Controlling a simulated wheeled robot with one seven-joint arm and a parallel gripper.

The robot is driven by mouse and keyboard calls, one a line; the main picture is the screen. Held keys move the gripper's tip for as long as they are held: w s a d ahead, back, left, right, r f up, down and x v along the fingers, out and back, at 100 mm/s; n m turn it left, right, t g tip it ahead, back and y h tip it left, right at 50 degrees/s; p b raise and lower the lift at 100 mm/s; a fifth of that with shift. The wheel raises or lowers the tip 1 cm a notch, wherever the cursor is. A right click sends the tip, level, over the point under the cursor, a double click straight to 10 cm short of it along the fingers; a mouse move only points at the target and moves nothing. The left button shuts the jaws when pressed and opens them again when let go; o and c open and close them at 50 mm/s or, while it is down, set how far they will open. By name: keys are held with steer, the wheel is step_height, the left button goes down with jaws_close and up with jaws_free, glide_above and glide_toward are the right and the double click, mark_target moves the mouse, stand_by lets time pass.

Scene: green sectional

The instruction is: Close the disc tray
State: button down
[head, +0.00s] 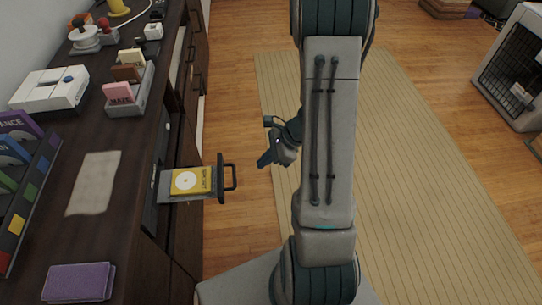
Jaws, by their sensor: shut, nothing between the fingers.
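The disc tray (206,198) is a grey tray sticking out to the right from the front of the dark cabinet. A dark front panel with a black handle (231,177) stands at its outer end. A yellow case with a white disc shape (191,181) lies in the tray. My gripper (264,161) is shut and empty, to the right of the handle and slightly above it in the picture, with a gap between them. My arm hides part of the floor behind it, and part of my gripper's base is hard to make out.
The dark cabinet top (140,140) holds a purple box (79,282), a beige sheet (94,182), a white device (50,89) and a holder with several coloured blocks (128,92). Wooden floor and a striped rug (410,180) lie to the right. A white crate (515,70) stands far right.

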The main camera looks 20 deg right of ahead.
steer(key=w+a+f+b, duration=0.1)
steer(key=a+f, duration=0.2)
steer(key=a, duration=0.3)
steer(key=shift+w+f+b, duration=0.3)
steer(key=shift+w, duration=0.1)
steer(key=shift+a, duration=0.1)
